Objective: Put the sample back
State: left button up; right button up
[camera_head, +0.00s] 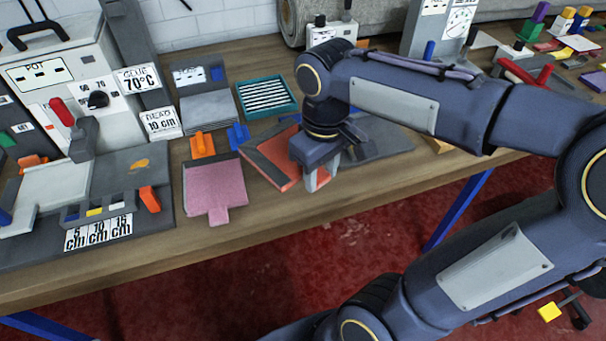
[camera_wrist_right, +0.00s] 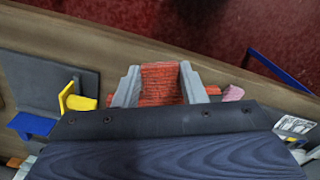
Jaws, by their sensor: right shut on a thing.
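My right gripper (camera_head: 318,176) is low over the middle of the bench, pointing down. In the right wrist view its two grey fingers (camera_wrist_right: 160,92) are closed on a red ribbed sample (camera_wrist_right: 161,76). The red-orange piece with a dark grey border (camera_head: 275,158) lies under and beside the gripper in the head view; the hand hides part of it. I cannot tell whether the sample is clear of the surface. A pink swatch with a tab (camera_head: 214,187) lies to the left. My left gripper is not in view.
A dark grey plate (camera_head: 385,142) lies right of the gripper. Behind stands a teal tray with striped contents (camera_head: 266,95). Orange (camera_head: 203,145) and blue (camera_head: 238,136) holders stand near the pink swatch. A glue pot machine (camera_head: 65,85) fills the left. The bench front edge is close.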

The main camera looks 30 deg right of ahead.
jog(key=w+d+f, duration=0.1)
jog(key=w+f, duration=0.1)
jog(key=w+d+f, duration=0.1)
jog(key=w+f, duration=0.1)
jog(key=w+d+f, duration=0.1)
jog(key=w+f, duration=0.1)
jog(key=shift+w, duration=0.1)
jog(key=shift+w+d+f, duration=0.1)
jog(key=shift+w+f, duration=0.25)
jog(key=shift+f, duration=0.15)
notch_tip(320, 180, down, 3)
jog(key=shift+w+f, duration=0.15)
jog(key=shift+f, duration=0.05)
jog(key=shift+f+b, duration=0.55)
jog(key=shift+f, duration=0.05)
jog(key=o, duration=1.1)
